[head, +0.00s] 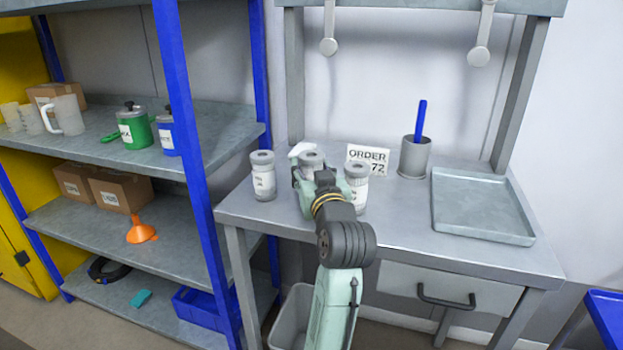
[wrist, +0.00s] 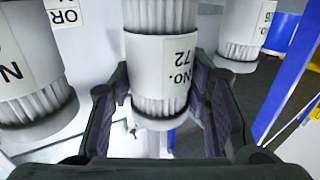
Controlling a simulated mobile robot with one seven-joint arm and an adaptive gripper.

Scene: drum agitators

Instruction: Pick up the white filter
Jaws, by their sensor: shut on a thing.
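Three white filters with pleated lower bands and grey tops are at the left of the steel workbench. The middle white filter (head: 311,159) is partly hidden behind my gripper (head: 308,177). In the wrist view this filter (wrist: 160,68), labelled "NO. 72", is upright between the two dark fingers, which are shut on its sides. I cannot tell whether its base is off the bench. The left filter (head: 263,178) and the right filter (head: 358,183) stand close on either side. A card reading "ORDER" and "72" (head: 369,157) stands behind them.
A grey cup (head: 414,158) with a blue rod and an empty grey tray (head: 483,203) are on the bench to the right. A shelf with a blue post (head: 188,130) stands close on the left. A grey bin (head: 293,316) is below the bench.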

